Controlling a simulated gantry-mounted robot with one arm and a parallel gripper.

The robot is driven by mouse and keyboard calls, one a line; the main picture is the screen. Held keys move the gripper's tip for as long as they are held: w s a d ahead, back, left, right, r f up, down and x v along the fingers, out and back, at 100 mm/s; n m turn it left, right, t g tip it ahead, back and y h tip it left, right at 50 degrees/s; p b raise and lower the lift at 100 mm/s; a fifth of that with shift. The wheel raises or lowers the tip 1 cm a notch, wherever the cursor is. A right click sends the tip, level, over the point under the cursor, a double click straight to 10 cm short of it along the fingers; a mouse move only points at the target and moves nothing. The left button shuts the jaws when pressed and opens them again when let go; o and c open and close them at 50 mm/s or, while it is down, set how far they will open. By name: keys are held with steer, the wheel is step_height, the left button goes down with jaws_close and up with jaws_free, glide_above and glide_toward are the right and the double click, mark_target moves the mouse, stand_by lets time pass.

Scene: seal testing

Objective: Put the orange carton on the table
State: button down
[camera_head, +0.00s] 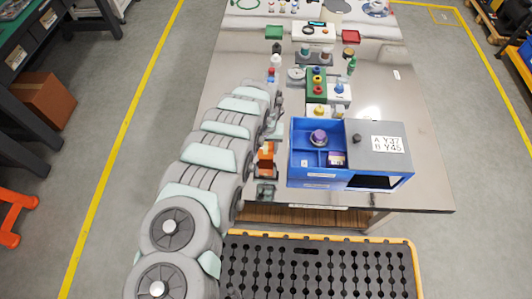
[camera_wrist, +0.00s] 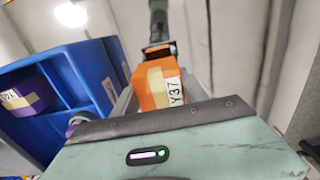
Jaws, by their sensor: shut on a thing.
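The orange carton (camera_head: 266,157) is between the jaws of my gripper (camera_head: 266,165), just left of the blue box and near the table's front edge. In the wrist view the orange carton (camera_wrist: 152,88) shows a white label reading Y37 and a pale tape band. My gripper (camera_wrist: 157,62) is shut on it. I cannot tell whether the carton touches the steel table (camera_head: 420,120) or hangs above it. The carton's lower part is hidden in the wrist view.
Button blocks (camera_head: 317,85) and small parts stand further back. The table's right side is clear.

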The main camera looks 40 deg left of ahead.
mark_target(266, 144)
step_height(266, 144, down, 3)
steer(key=shift+w+r+b, duration=0.1)
steer(key=shift+r+b, duration=0.1)
steer(key=shift+b, duration=0.1)
steer(key=shift+f, duration=0.65)
steer(key=shift+f, duration=0.1)
steer(key=c, duration=0.6)
jaws_free()
step_height(266, 144, up, 12)
steer(key=shift+r+p, duration=0.15)
steer(key=shift+p, duration=0.65)
